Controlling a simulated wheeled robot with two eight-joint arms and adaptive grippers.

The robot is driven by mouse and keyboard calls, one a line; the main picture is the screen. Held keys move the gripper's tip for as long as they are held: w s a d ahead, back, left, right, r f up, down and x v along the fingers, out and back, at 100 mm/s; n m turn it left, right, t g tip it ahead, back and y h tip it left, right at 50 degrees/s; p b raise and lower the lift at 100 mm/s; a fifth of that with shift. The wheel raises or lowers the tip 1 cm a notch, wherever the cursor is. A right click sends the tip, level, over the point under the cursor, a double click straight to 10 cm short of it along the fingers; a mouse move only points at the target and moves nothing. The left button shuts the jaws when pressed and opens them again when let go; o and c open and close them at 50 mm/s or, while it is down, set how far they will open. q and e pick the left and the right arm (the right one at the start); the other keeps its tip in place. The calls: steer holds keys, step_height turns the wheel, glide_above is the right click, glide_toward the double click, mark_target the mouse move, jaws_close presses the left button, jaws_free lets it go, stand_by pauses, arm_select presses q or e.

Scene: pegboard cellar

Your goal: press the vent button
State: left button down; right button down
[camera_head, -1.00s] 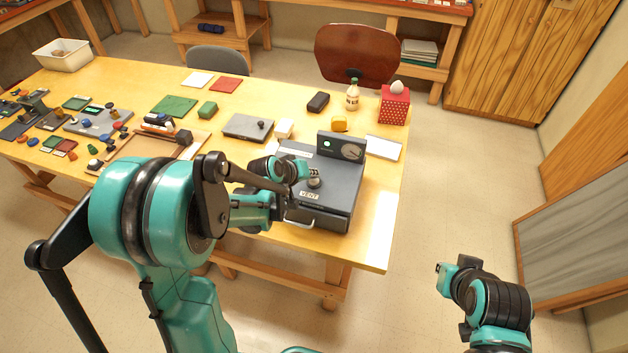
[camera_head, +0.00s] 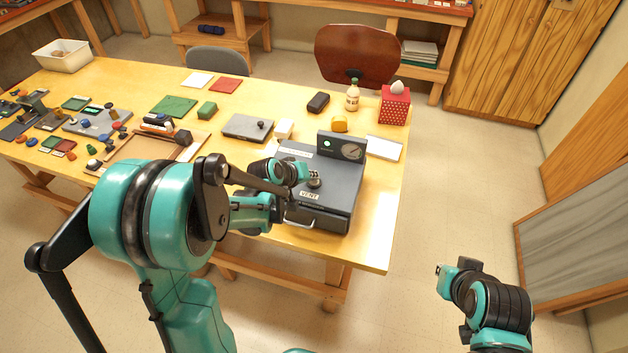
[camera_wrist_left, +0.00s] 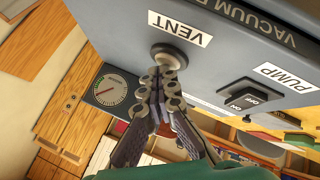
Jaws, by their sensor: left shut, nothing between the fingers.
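The dark grey vacuum box (camera_head: 330,200) stands at the table's near right, with a white VENT label (camera_head: 309,195) on its top. The round vent button (camera_wrist_left: 170,57) sits beside that label in the left wrist view; it also shows in the head view (camera_head: 314,184). My left gripper (camera_wrist_left: 164,76) is shut and empty, its fingertips right at the button's edge and partly covering it. I cannot tell whether they touch it or whether it is pushed in. In the head view the left gripper (camera_head: 315,175) is over the box top. My right gripper (camera_head: 440,269) hangs off the table; its fingers are unclear.
A PUMP switch (camera_wrist_left: 245,97) marked ON lies near the vent button. A gauge panel (camera_head: 342,147) with a green light rises at the box's back. A white block (camera_head: 284,128) and grey plate (camera_head: 246,128) lie to the left.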

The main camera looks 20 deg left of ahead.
mark_target(312, 183)
arm_select(q)
steer(key=shift+r, duration=0.15)
steer(key=shift+r+p, duration=0.7)
steer(key=shift+r, duration=0.1)
steer(key=shift+r+p, duration=1.9)
steer(key=shift+r, duration=0.6)
